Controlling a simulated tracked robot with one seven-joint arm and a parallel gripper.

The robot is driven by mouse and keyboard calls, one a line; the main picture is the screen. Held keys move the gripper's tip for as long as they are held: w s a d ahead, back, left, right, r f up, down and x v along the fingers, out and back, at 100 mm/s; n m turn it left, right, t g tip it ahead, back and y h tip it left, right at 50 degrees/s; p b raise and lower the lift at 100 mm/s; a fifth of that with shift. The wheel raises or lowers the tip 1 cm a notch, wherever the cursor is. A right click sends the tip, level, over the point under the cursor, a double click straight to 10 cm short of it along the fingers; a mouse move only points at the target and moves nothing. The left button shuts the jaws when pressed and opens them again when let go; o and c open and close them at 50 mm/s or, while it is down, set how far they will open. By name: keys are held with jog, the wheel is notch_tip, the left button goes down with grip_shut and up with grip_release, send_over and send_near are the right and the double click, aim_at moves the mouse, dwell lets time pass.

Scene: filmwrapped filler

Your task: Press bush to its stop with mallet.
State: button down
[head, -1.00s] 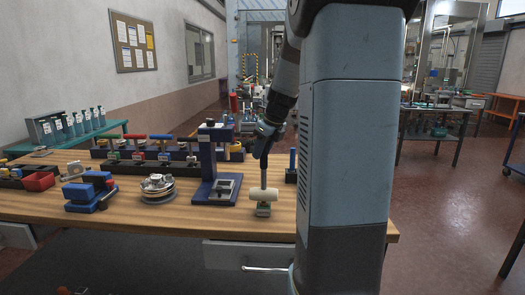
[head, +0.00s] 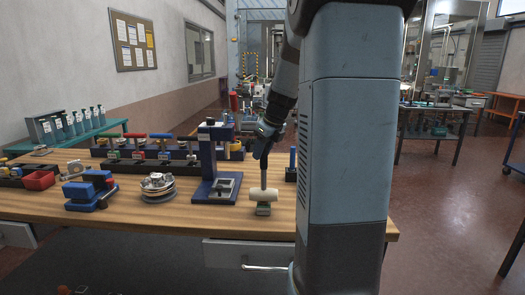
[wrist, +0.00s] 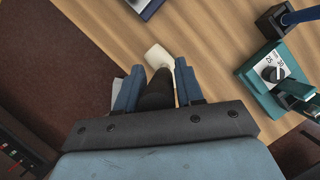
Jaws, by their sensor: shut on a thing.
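The mallet has a cream head (head: 263,196) and a dark handle (wrist: 157,92). It stands handle up near the front edge of the bench. My gripper (head: 264,148) is shut on the upper handle, above the head. In the wrist view my gripper (wrist: 159,70) has a finger on each side of the handle, with the cream head beyond the fingertips.
A blue press stand (head: 212,170) is left of the mallet, with a stack of metal discs (head: 158,186) and a blue vise (head: 92,190) farther left. A teal device with a dial (wrist: 275,72) is at right in the wrist view. Bare wood lies in front of the press.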

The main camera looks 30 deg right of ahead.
jog(key=shift+f, duration=0.6)
dwell(1.3)
jog(key=shift+r, duration=0.1)
jog(key=shift+r, duration=2.5)
